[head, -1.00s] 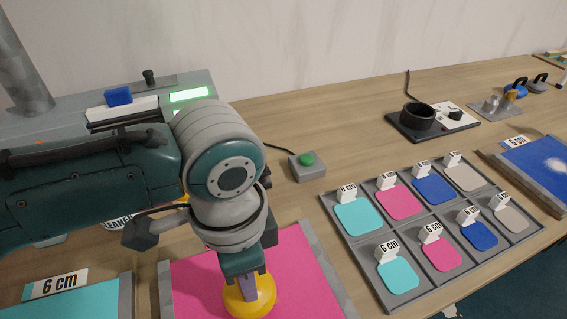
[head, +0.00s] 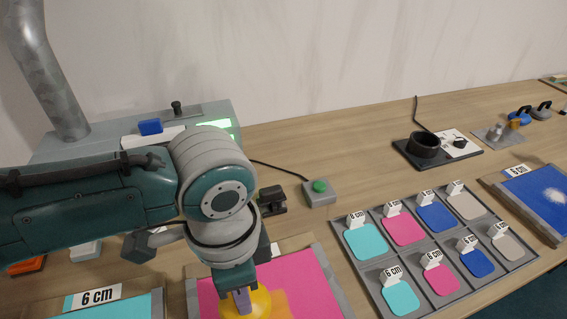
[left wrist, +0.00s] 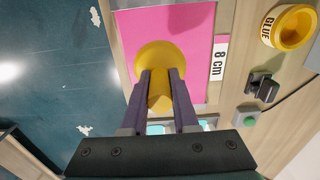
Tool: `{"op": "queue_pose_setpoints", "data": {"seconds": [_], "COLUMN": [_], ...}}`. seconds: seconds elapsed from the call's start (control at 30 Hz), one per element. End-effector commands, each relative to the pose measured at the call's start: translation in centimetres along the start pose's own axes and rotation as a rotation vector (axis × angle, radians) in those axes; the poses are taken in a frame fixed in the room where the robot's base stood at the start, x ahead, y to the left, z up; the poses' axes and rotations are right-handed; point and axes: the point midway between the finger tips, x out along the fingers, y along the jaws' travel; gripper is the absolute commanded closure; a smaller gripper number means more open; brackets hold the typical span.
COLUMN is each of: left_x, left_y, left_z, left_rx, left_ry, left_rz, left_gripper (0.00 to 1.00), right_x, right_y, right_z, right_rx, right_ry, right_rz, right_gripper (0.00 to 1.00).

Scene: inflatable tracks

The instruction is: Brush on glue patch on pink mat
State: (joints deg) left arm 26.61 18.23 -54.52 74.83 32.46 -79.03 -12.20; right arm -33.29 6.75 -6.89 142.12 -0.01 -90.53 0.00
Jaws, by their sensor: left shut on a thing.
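The pink mat (head: 306,272) lies at the bottom centre of the head view, and also shows in the left wrist view (left wrist: 190,20). My left gripper (head: 243,298) is shut on a yellow round-headed brush (head: 262,304). In the left wrist view the brush (left wrist: 160,60) sits between the fingers, over the mat; its underside is hidden, so contact cannot be told. A yellow pot marked GLUE (left wrist: 290,27) stands beyond the mat in the left wrist view. My right gripper is not in view.
A grey tray (head: 358,277) of coloured patches with 6 cm tags lies right of the mat. A green button (head: 320,187) and a black clamp-like piece (head: 272,200) stand behind it. A teal mat (head: 125,308) lies left. Bare table (head: 360,165) shows behind the tray.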

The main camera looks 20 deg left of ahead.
Motion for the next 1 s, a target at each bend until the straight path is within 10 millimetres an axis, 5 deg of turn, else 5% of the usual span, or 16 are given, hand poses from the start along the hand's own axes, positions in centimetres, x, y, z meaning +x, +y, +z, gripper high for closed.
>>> {"op": "queue_pose_setpoints", "data": {"seconds": [0.3,1.0], "left_x": [-2.6,-2.5], "left_y": [-0.2,-0.2], "left_z": [0.3,-0.1], "left_rx": [-0.005,-0.010], "left_ry": [0.000,0.002], "left_rz": [0.000,-0.001], "left_gripper": [1.00,1.00], "right_x": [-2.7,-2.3], "right_y": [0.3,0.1], "right_z": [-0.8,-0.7], "right_rx": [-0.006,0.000], "right_ry": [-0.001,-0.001], "right_rz": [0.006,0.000], "right_gripper": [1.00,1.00]}}
